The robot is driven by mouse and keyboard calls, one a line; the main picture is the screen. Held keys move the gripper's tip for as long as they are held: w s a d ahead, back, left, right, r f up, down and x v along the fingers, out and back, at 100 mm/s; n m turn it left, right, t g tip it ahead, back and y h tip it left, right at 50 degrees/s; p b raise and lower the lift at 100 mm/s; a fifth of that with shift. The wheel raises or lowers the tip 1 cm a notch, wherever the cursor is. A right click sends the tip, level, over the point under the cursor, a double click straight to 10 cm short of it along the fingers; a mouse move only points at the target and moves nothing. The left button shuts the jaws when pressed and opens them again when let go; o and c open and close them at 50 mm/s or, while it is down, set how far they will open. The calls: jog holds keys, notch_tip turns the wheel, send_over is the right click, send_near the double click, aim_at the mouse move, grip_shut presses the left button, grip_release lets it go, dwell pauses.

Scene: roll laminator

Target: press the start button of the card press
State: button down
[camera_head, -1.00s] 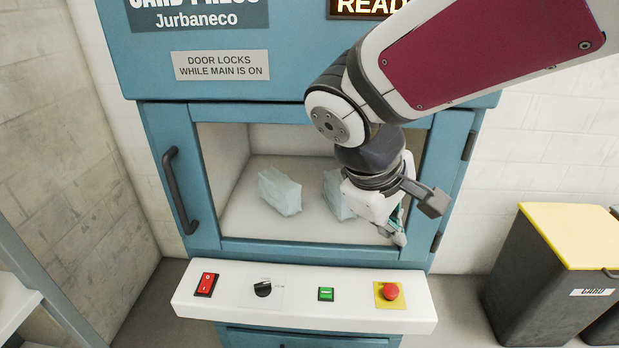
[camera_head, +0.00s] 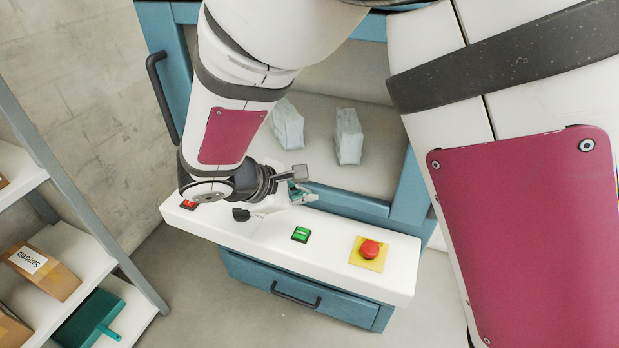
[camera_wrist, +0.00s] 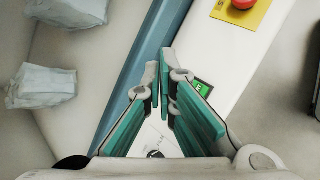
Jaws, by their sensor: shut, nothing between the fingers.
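The green start button (camera_head: 301,234) sits on the white control ledge (camera_head: 335,255) of the blue card press (camera_head: 375,202). It carries a white bar mark. My gripper (camera_head: 307,195) is shut and empty, above the ledge behind the button and a little left of it, apart from it. In the wrist view my gripper (camera_wrist: 163,75) shows its teal finger pads together, with the green button (camera_wrist: 204,88) just right of the fingertips, partly hidden by the right finger.
A red mushroom button (camera_head: 370,249) on a yellow plate is right of the start button. A black knob (camera_head: 241,214) and a red switch (camera_head: 189,204) are to the left, partly covered by my arm.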

aim_at(303, 235)
dwell(0.3)
notch_tip(303, 235, down, 9)
jog(key=b, duration=0.6)
jog(key=shift+r, duration=0.1)
jog(key=shift+b, duration=0.35)
dwell(1.0)
jog(key=shift+f+b, duration=0.35)
jog(key=shift+f, duration=0.05)
